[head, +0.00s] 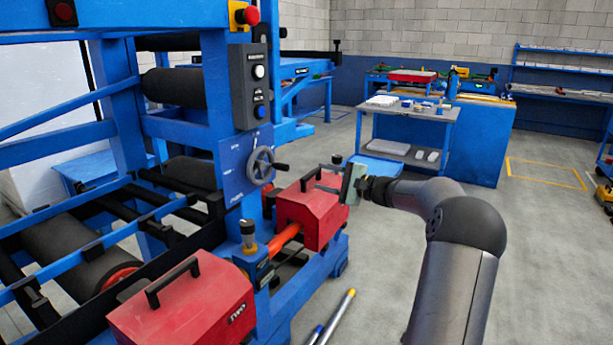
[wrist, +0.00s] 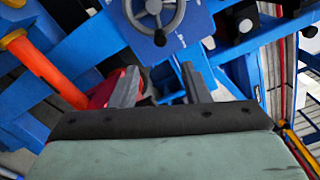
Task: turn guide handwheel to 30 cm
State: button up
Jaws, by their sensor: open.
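The guide handwheel (head: 261,166) is a grey spoked wheel on a blue plate (head: 232,158) on the machine's side. A dark crank knob (head: 281,166) sticks out from its right. In the wrist view the handwheel (wrist: 172,20) is at the top, cut off by the edge, with the dark knob (wrist: 159,38) at its lower rim. My gripper (head: 318,180) is to the right of the wheel, apart from it. In the wrist view my gripper (wrist: 160,84) has its two grey fingers spread, with nothing held between them. Small markings on the plate are unreadable.
A red box with a black handle (head: 312,212) sits below the wheel, close under my gripper. Another red box (head: 186,308) stands nearer, with an orange bar (head: 284,238) between them. A black control box (head: 250,85) is above the wheel. Open floor (head: 545,260) lies to the right.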

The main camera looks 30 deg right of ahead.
jog(key=shift+v, duration=1.65)
jog(key=a+f+n+g+p, duration=0.1)
jog(key=a+n+g+p, duration=0.3)
jog(key=a, duration=1)
jog(key=s+a+f+n+g+h, duration=0.1)
jog(key=s+a+f+n+g, duration=0.1)
jog(key=s+a+g, duration=0.45)
jog(key=s+a+f+n+g, duration=0.1)
jog(key=s+a+n, duration=0.15)
jog(key=a, duration=0.75)
jog(key=s+a+f+n+g+h+p, duration=0.1)
jog(key=s+n+h, duration=0.3)
jog(key=s, duration=0.9)
jog(key=s+a+f+n+g+h+p, duration=0.2)
jog(key=s+a+n+h+p, duration=0.1)
jog(key=s, duration=1)
jog(key=shift+s+a+n+g+h+p, duration=0.2)
jog(key=shift+a+n+g+h+p, duration=0.15)
jog(key=shift+n, duration=0.5)
jog(key=shift+w, duration=0.1)
